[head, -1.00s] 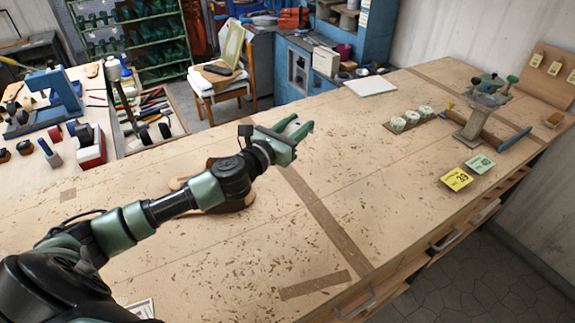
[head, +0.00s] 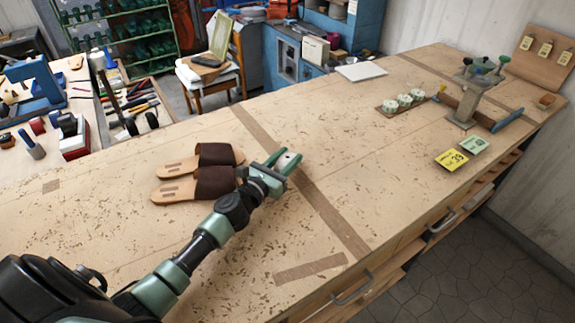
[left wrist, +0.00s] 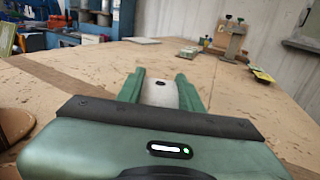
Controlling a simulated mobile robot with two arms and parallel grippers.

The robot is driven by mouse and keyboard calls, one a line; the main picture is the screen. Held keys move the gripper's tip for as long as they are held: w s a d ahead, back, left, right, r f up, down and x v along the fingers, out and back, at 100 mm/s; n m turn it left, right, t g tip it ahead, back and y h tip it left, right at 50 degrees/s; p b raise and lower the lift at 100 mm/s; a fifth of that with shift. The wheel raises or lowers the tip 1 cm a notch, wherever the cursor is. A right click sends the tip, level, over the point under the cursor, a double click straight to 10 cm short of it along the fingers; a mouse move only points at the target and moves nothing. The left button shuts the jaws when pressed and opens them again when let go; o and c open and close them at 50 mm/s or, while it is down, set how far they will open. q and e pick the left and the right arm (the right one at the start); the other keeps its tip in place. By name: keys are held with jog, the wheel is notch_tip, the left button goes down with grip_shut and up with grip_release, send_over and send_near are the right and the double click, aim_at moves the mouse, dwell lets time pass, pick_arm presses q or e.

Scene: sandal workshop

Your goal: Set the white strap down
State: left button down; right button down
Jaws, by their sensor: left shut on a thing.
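My left gripper (head: 283,162) is shut on the white strap (head: 288,161) just above the workbench, to the right of a pair of sandals. In the left wrist view the white strap (left wrist: 159,93) shows between the two green fingers (left wrist: 160,88), with a small dark hole near its far end. I cannot tell whether the strap touches the bench top. Two sandals with dark brown bands, the far one (head: 217,154) and the near one (head: 213,182), lie side by side on the bench. My right gripper is not in view.
Round white pieces on a small board (head: 404,102), a metal stand (head: 468,105), a yellow card (head: 451,159) and a green card (head: 474,145) are at the right. A white sheet (head: 361,71) lies at the back edge.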

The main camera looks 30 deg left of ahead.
pick_arm(q)
jog(key=shift+f, duration=0.85)
jog(key=shift+f, duration=0.2)
jog(key=c, duration=0.9)
grip_release()
